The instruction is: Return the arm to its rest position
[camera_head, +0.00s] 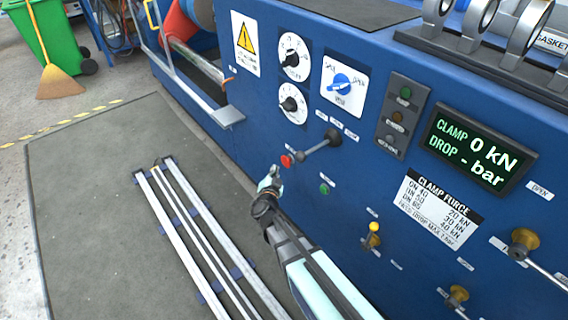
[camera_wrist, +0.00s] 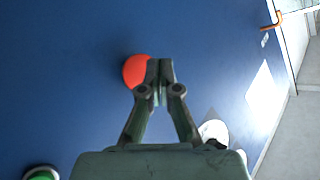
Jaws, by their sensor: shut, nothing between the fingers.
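My gripper (camera_head: 270,178) is shut and empty in front of the blue panel (camera_head: 350,215), its tip near a red button (camera_head: 287,161). In the wrist view my gripper (camera_wrist: 160,68) has its fingers together, and the red button (camera_wrist: 134,71) shows just left of the fingertips, partly hidden behind them. I cannot tell whether the fingertips touch the button. My arm reaches up from the lower middle of the head view.
A black-knobbed lever (camera_head: 333,138) sticks out just right of my gripper. A green button (camera_head: 324,189) and a yellow knob (camera_head: 373,237) lie farther right. Metal floor rails (camera_head: 190,235) run at left over a grey mat. A green bin (camera_head: 47,40) stands far off.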

